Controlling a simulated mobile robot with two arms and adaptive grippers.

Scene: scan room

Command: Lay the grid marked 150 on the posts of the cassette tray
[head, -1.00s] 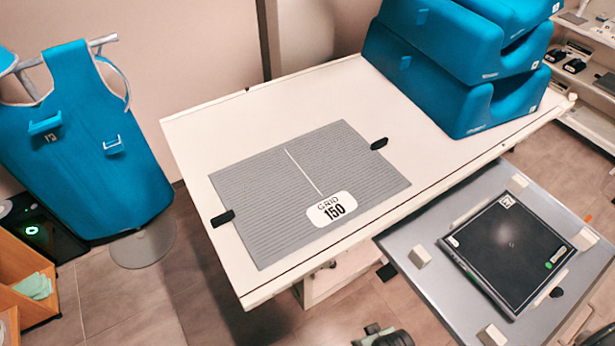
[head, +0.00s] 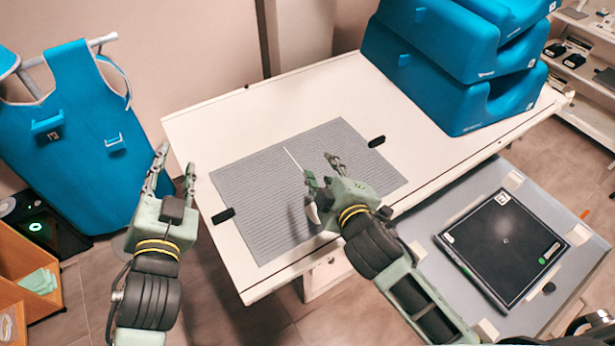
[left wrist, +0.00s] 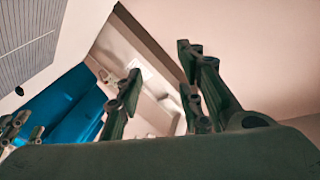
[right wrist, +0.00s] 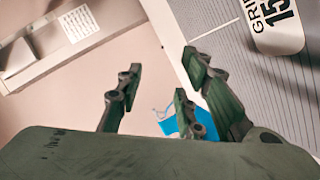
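The grey grid (head: 255,180) lies flat on the white table, with a black tab on its left edge (head: 223,216) and another on its right edge (head: 377,141). Its label marked 150 is hidden in the head view but partly shows in the right wrist view (right wrist: 276,22). The cassette tray (head: 425,235) stands lower, to the right, with pale posts around a dark cassette (head: 503,250). My left gripper (head: 176,160) is open and empty, left of the table. My right gripper (head: 322,172) is open and empty above the grid's right part.
Blue foam wedges (head: 455,65) are stacked on the table's back right. A blue apron (head: 75,140) hangs on a stand at the left. The white table (head: 300,95) is bare behind the grid. Shelves (head: 585,75) stand far right.

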